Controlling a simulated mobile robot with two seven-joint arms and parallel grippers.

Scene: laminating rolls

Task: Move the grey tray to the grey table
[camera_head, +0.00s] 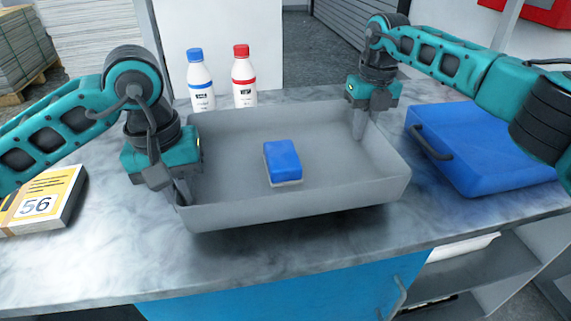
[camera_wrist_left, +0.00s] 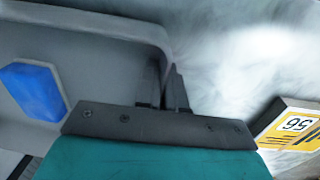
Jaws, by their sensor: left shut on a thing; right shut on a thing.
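The grey tray (camera_head: 330,195) is over the grey marbled worktop, with a dark shadow below its front edge. A blue sponge with a pale underside (camera_head: 283,160) lies inside it; it also shows in the left wrist view (camera_wrist_left: 32,88). My left gripper (camera_head: 182,190) is shut on the tray's left wall near the front corner. In the left wrist view its fingers (camera_wrist_left: 163,88) straddle the tray's rim. My right gripper (camera_head: 360,128) is shut on the tray's right side towards the back. I cannot tell exactly how high the tray is above the worktop.
A white bottle with a blue cap (camera_head: 200,82) and one with a red cap (camera_head: 243,78) stand behind the tray. A blue case (camera_head: 480,150) lies close on the right. A yellow-and-white box marked 56 (camera_head: 42,205) lies on the left. The worktop (camera_head: 120,250) is clear in front.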

